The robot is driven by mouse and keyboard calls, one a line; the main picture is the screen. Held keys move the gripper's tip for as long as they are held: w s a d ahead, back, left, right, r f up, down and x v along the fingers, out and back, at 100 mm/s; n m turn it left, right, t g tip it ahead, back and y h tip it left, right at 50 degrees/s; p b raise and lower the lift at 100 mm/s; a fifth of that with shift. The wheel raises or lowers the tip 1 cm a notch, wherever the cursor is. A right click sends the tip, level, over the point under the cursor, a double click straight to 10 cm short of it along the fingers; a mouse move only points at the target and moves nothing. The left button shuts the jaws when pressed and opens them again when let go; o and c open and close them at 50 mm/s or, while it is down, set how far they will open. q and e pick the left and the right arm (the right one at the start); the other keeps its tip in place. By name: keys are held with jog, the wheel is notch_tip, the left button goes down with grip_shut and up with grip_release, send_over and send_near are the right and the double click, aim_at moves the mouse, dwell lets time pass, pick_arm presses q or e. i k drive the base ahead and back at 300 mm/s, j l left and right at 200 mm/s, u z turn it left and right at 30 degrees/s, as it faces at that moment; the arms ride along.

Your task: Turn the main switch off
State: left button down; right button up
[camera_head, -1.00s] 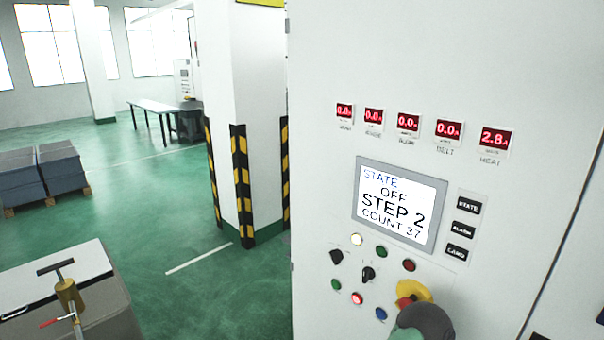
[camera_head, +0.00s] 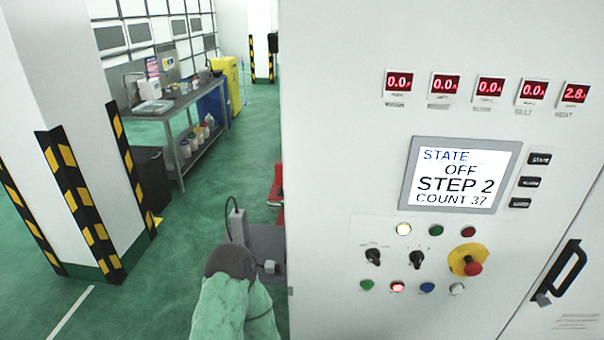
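The control panel is on a white cabinet (camera_head: 335,130). Its screen (camera_head: 462,175) reads STATE OFF, STEP 2, COUNT 37. Below it are a left black rotary switch (camera_head: 373,257) and a right black rotary switch (camera_head: 417,259). I cannot tell which control is the main switch, and the small labels are unreadable. A red emergency-stop button (camera_head: 474,268) on a yellow disc sits to their right. A green and dark grey arm part of mine shows at the bottom, left of the panel. Neither of my grippers is in view.
A black door handle (camera_head: 568,275) sticks out at the right of the cabinet. A pillar (camera_head: 60,100) with striped guards stands at the left. A workbench (camera_head: 175,108) stands further back. Green floor between them is mostly open.

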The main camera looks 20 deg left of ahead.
aim_at(278, 166)
jog(key=j, duration=1.55)
jog(key=k+u, duration=0.05)
